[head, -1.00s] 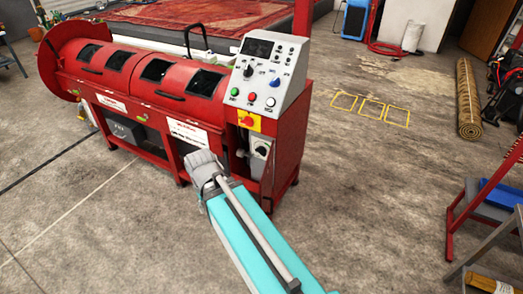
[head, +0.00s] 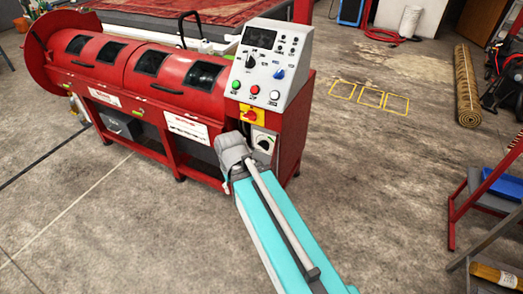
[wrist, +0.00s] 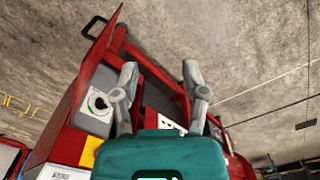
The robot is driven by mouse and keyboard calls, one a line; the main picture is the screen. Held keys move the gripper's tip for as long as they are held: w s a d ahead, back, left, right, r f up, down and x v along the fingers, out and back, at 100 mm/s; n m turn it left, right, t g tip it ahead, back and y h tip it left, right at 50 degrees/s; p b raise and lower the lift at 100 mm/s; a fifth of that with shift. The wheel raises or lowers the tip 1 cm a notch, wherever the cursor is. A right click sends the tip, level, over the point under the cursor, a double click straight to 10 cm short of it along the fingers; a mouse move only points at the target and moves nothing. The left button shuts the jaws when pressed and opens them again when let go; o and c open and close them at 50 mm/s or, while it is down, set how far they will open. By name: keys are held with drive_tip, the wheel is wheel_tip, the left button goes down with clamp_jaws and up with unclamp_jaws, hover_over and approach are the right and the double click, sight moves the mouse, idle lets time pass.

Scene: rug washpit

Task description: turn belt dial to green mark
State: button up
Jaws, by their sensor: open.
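A white box with a round dial (head: 264,144) is on the red machine's front, below the control console. The wrist view shows this dial (wrist: 98,103) at left, a dark knob on a pale plate with a small green patch beside it. The console also carries a black knob (head: 251,62) and a blue knob (head: 279,74); their labels are too small to read, so I cannot tell which is named belt. My gripper (wrist: 160,75) is open and empty, its fingers apart, to the right of the white box in the wrist view. In the head view my wrist hides the fingertips.
The red machine (head: 140,65) has a large drum with dark windows. A yellow plate with a red switch (head: 250,114) sits just above the white box. A rolled rug (head: 467,85) and a red stand (head: 465,205) are at right. Concrete floor in front is clear.

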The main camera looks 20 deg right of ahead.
drive_tip(key=n+t+h+b, duration=0.5)
drive_tip(key=t+h+b, duration=0.75)
drive_tip(key=b, duration=3.65)
approach(263, 148)
drive_tip(key=s+a+g+h, duration=0.2)
drive_tip(key=a, duration=0.2)
drive_tip(key=shift+w+d+f+t, duration=0.1)
drive_tip(key=shift+w+f+t, duration=0.05)
drive_tip(key=shift+f+t, duration=0.15)
drive_tip(key=x, duration=1.3)
drive_tip(key=shift+w+d+f, duration=0.1)
drive_tip(key=shift+w+d, duration=0.15)
drive_tip(key=shift+w, duration=0.05)
